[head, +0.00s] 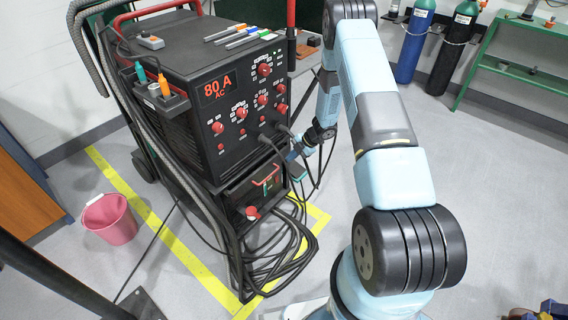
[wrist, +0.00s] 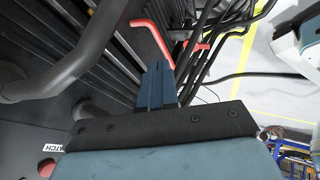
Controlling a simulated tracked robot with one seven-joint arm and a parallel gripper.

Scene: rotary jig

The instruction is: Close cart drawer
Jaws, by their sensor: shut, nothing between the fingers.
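The cart (head: 225,110) is a black welding machine cart with an 80 A display and red knobs. Its lower front has a dark drawer-like box (head: 250,193) with a red handle (head: 266,168); how far it stands out is hard to tell. My gripper (head: 293,155) is at the right of the cart's front, by the cables and close to this box. In the wrist view my gripper's blue fingers (wrist: 157,70) are together and empty. A red bar handle (wrist: 152,38) shows just beyond them, with no clear contact.
Black cables (head: 285,245) hang from the front and coil on the floor. Gas cylinders (head: 415,45) and a green bench (head: 510,70) are at the back right.

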